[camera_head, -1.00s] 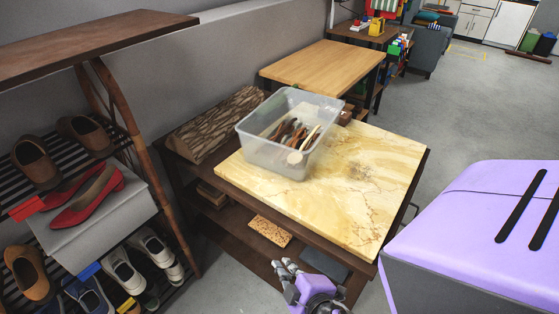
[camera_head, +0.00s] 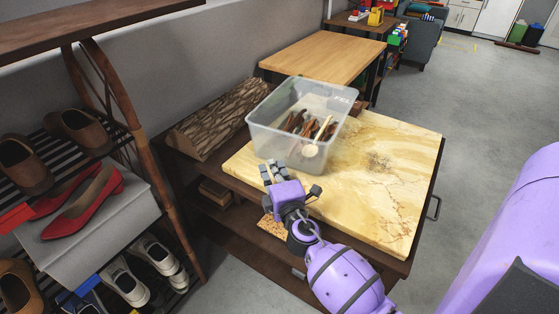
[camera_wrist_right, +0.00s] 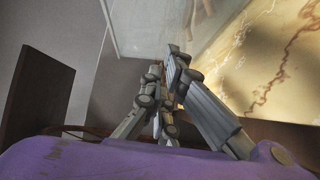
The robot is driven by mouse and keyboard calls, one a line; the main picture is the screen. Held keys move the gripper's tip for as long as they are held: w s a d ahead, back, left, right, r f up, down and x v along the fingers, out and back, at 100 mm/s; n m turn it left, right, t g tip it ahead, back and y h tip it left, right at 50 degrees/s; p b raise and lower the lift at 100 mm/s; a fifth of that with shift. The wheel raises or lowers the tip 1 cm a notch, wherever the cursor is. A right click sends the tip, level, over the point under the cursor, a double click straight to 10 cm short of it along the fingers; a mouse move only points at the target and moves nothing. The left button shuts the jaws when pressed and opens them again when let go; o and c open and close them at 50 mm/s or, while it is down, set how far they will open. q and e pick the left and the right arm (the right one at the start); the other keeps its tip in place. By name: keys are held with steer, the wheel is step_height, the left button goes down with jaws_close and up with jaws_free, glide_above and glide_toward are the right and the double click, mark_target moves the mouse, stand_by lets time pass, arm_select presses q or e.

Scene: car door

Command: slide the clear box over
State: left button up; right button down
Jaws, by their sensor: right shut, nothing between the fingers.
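The clear box (camera_head: 270,138) sits on the yellow marbled board (camera_head: 375,200), toward its back left. Several brown and dark utensils (camera_head: 312,128) lie inside the box. My right gripper (camera_head: 270,168) is shut and empty at the front left of the box, over the board's near-left edge. In the right wrist view the gripper's fingers (camera_wrist_right: 166,68) are closed together, with the box wall (camera_wrist_right: 150,28) just beyond them. I cannot tell if they touch it. My left gripper does not show.
A carved wooden block (camera_head: 210,125) stands left of the box on the dark table. A shoe rack (camera_head: 135,125) is at the far left. A light wooden table (camera_head: 325,62) stands behind. The board's right part is bare.

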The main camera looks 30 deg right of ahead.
mark_target(279, 150)
steer(key=shift+w+d, duration=0.35)
steer(key=shift+d, duration=0.45)
steer(key=shift+w+d, duration=0.3)
steer(key=shift+d, duration=0.45)
steer(key=shift+w+d+f+b, duration=0.1)
steer(key=shift+w+d+b, duration=0.3)
steer(key=shift+d, duration=0.55)
steer(key=v, duration=1.2)
